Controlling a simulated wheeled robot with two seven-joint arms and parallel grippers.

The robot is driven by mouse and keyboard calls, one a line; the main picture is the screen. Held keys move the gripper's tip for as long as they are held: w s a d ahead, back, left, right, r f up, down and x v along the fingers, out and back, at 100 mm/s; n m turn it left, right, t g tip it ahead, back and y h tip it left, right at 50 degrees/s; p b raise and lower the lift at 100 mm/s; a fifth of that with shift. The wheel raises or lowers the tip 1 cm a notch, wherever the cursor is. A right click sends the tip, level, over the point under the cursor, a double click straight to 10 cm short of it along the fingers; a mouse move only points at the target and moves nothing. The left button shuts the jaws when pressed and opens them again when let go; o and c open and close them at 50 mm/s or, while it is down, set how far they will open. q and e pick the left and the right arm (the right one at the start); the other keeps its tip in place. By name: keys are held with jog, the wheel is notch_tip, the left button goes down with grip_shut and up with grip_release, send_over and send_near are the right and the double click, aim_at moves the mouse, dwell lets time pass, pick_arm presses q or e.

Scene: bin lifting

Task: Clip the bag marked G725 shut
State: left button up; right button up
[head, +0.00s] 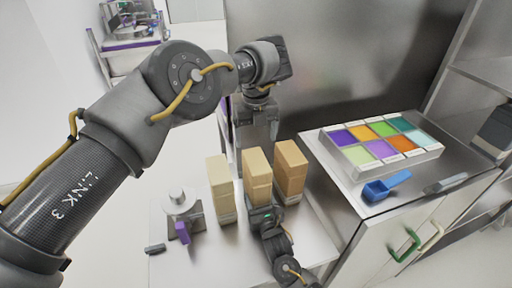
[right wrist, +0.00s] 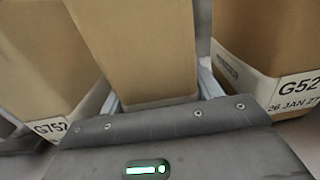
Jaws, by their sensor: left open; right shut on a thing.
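Three tan paper bags stand in a row on the steel table: a left bag (head: 220,188), a middle bag (head: 257,172) and a right bag (head: 290,168). In the right wrist view the left bag's label (right wrist: 52,128) reads G752. The right bag's label (right wrist: 293,92) starts G52 and is cut off by the edge. The middle bag (right wrist: 140,45) shows no readable label there. My right gripper (head: 260,208) is low at the middle bag's front, its fingers shut on that bag. My left gripper (head: 256,138) is open, pointing down just above and behind the middle bag.
Left of the bags is a metal stand (head: 180,202) with a purple piece (head: 183,232); a small dark block (head: 155,249) lies nearby. A tray of coloured compartments (head: 385,140) and a blue scoop (head: 384,187) are on the right counter.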

dwell(0.3)
jog(key=o, duration=1.5)
jog(key=shift+c, duration=0.2)
jog(key=b+v, duration=0.1)
jog(key=v, duration=0.9)
jog(key=shift+d+f, duration=0.1)
jog(key=shift+s+d, duration=0.1)
jog(key=shift+s, duration=0.25)
